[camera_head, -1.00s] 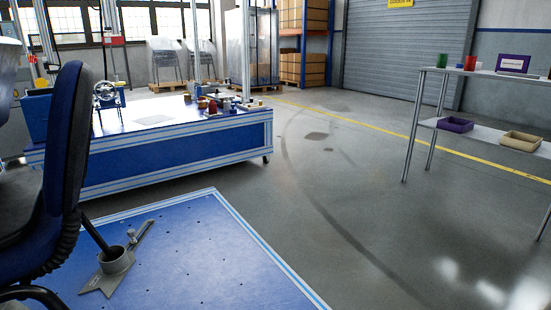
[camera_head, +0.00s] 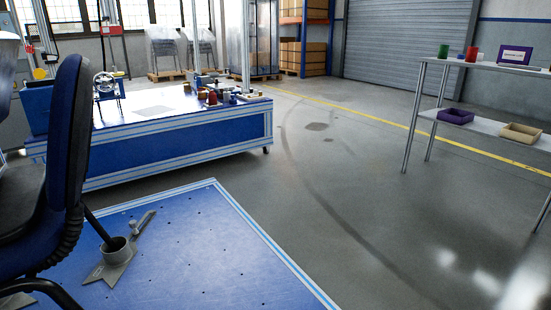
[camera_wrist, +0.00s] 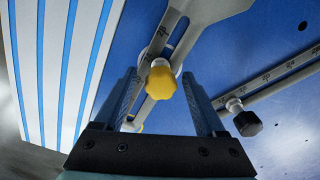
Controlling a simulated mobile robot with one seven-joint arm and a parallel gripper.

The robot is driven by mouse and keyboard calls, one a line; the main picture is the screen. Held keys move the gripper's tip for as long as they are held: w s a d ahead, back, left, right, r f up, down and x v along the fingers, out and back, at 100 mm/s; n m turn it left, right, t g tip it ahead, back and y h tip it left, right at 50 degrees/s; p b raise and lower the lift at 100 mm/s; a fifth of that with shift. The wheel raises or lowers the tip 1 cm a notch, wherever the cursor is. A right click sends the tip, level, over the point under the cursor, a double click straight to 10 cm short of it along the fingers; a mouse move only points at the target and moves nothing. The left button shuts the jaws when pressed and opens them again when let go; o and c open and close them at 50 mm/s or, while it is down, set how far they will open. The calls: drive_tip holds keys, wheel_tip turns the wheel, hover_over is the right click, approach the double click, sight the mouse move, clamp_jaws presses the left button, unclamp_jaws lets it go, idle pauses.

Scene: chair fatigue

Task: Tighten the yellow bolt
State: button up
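The yellow bolt (camera_wrist: 161,81) has a lobed knob head and sits at a slotted grey metal bar in the wrist view. My gripper (camera_wrist: 160,76) is open, with one finger on each side of the yellow knob. I see gaps between the knob and both fingers; its depth relative to the fingertips is hard to tell. My gripper is not visible in the head view.
A black knob (camera_wrist: 247,123) sits on another grey bar right of my gripper. In the head view, a chair (camera_head: 70,150) stands at the left by a blue platform (camera_head: 210,240) with a grey bracket (camera_head: 116,252). A workbench (camera_head: 180,150) and shelf (camera_head: 480,122) stand beyond; floor between is clear.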

drive_tip(key=n, duration=0.3)
drive_tip(key=shift+n, duration=0.5)
drive_tip(key=n, duration=0.4)
drive_tip(key=shift+p, duration=0.4)
drive_tip(key=n, duration=0.4)
